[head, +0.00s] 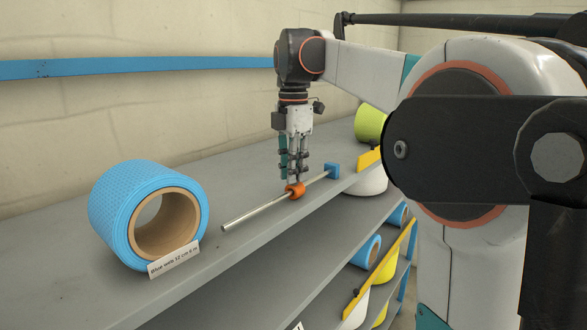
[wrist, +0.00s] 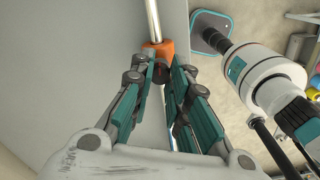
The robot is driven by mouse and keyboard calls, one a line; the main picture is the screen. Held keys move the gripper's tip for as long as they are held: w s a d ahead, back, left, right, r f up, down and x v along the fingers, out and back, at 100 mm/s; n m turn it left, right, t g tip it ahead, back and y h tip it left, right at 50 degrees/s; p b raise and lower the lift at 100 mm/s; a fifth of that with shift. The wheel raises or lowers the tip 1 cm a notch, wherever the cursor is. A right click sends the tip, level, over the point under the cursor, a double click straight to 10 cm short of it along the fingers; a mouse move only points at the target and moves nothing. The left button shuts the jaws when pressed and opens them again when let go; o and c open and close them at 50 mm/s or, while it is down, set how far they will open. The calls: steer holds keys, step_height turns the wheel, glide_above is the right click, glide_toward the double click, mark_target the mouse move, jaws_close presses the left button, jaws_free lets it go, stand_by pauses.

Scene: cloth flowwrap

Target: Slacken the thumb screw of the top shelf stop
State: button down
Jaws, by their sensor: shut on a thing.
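The top shelf stop is an orange collar (head: 295,190) on a thin metal rod (head: 250,215) that lies along the front of the top shelf. The rod's far end meets a blue block (head: 332,171). My gripper (head: 293,177) points straight down over the collar, with its fingertips at the collar's top. In the wrist view the orange collar (wrist: 154,48) sits just beyond the fingertips, and the dark thumb screw (wrist: 160,74) is between them. My gripper is shut on this screw. The fingers hide most of the screw in the head view.
A large blue roll (head: 110,205) with a cardboard core and a white label (head: 174,260) stands left on the grey top shelf (head: 150,300). A yellow-green roll (head: 369,122) stands at the far end. Lower shelves hold blue, white and yellow rolls. A blue rail (head: 130,67) crosses the wall.

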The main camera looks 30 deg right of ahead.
steer(key=shift+n, duration=0.3)
steer(key=c, duration=1.5)
jaws_free()
steer(key=shift+a, duration=0.1)
step_height(320, 180, up, 12)
steer(key=shift+r, duration=0.1)
